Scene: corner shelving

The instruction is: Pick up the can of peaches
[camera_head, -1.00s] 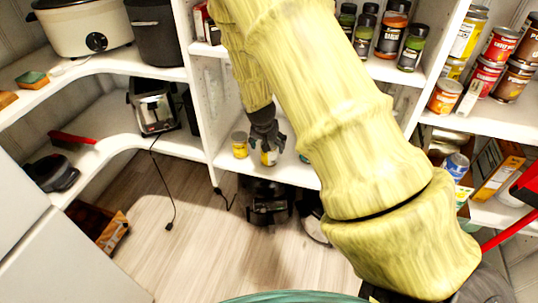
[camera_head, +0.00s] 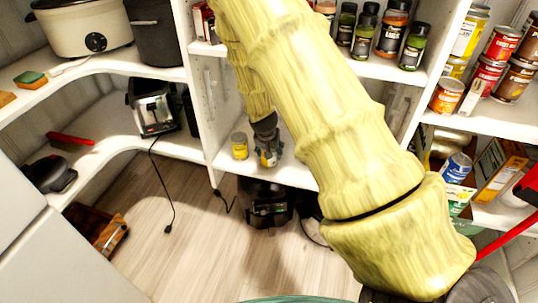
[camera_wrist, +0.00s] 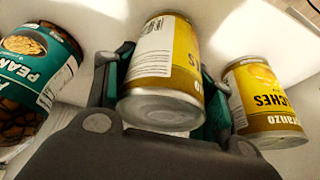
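A can of peaches with a yellow label (camera_wrist: 165,62) is between the fingers of my gripper (camera_wrist: 165,88), one finger against each side. My gripper looks shut on it. In the head view my gripper (camera_head: 267,148) reaches down over the lower shelf, and little of the can shows. Whether the can still rests on the shelf I cannot tell.
A jar with a teal label (camera_wrist: 38,75) stands left of my gripper in the wrist view. The white shelf (camera_head: 225,166) holds these things. Above is a shelf with bottles (camera_head: 391,32). A divider (camera_head: 198,95) stands to the left, with an appliance (camera_head: 265,203) below.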

